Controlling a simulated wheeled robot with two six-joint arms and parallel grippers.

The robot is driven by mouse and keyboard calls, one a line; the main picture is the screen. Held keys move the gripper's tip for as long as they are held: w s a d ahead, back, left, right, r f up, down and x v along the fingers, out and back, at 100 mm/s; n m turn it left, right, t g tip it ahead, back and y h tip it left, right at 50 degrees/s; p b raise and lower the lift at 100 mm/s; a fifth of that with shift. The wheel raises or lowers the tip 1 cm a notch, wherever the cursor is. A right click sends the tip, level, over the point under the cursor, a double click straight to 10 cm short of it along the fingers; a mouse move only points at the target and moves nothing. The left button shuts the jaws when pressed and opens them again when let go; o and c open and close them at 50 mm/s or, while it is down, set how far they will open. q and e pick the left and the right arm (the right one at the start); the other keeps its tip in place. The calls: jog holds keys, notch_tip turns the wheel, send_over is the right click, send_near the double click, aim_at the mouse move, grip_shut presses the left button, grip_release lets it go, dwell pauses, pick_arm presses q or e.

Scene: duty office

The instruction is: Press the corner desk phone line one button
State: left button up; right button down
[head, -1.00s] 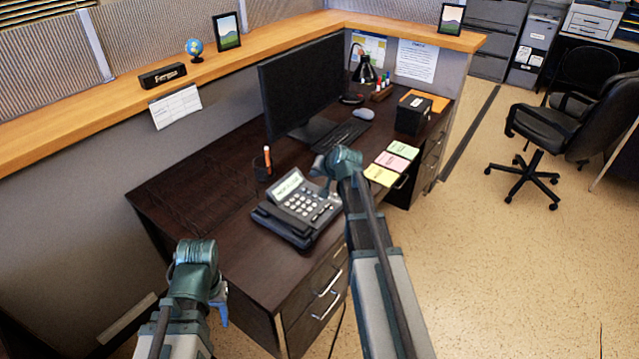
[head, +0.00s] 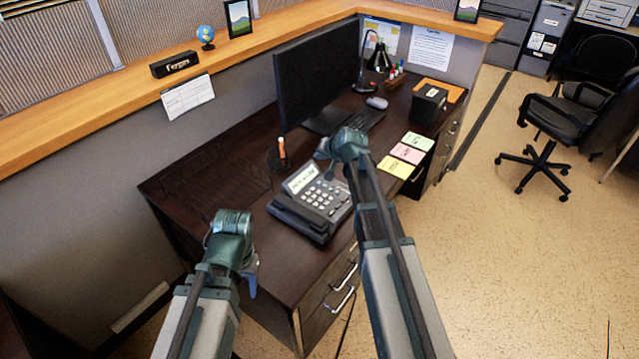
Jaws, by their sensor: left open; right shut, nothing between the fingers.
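The dark desk phone (head: 316,205) stands on the near end of the dark corner desk (head: 270,262), with a lit display, a keypad and a handset on its left side. Its line buttons are too small to tell apart. My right gripper (head: 324,158) is shut and empty, over the phone's back right side in the picture; its fingertips are mostly hidden by my wrist, and I cannot tell whether they touch the phone. My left gripper (head: 251,284) is open and empty, low at the near left of the desk, apart from the phone.
A pen cup (head: 279,160) stands just behind the phone. A monitor (head: 322,75), keyboard (head: 362,122) and sticky notes (head: 405,153) are further back. An office chair (head: 570,125) stands on the open floor at right.

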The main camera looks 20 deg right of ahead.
jog(key=shift+f+b, duration=4.15)
jog(key=shift+f, duration=0.2)
jog(key=shift+f, duration=0.1)
jog(key=shift+f+b, duration=0.3)
jog(key=shift+b, duration=0.1)
jog(key=shift+f+b, duration=0.35)
jog(key=shift+r, duration=0.15)
jog(key=shift+r+p, duration=0.7)
jog(key=shift+p, duration=0.1)
notch_tip(320, 180, up, 5)
jog(key=p, duration=0.5)
